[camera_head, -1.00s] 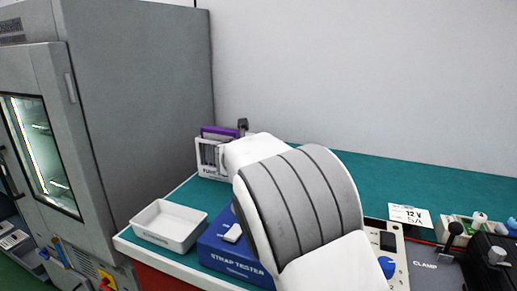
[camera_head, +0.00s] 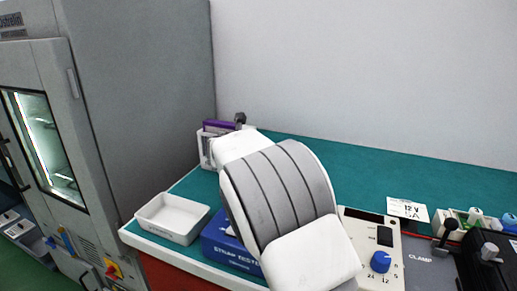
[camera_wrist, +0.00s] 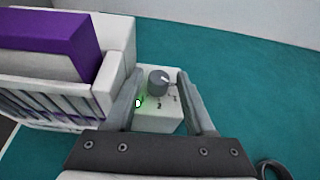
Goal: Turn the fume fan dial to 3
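The fume fan dial is a round grey knob (camera_wrist: 159,80) with a pale pointer mark toward its right side. It sits on a small white box (camera_wrist: 158,124) with a lit green lamp (camera_wrist: 138,103) and small printed marks, too small to read surely. My gripper (camera_wrist: 160,78) is open, one finger on each side of the knob, with gaps visible and nothing held. The white fume unit (camera_wrist: 118,48) with a purple block (camera_wrist: 50,42) stands just left.
A white tray (camera_head: 172,232) and a blue strap tester (camera_head: 217,252) lie at the bench's front left. A power supply with a blue knob (camera_head: 380,262) and a clamp station (camera_head: 425,270) stand right. Green bench top (camera_head: 370,170) is clear behind. A grey chamber (camera_head: 150,90) stands left.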

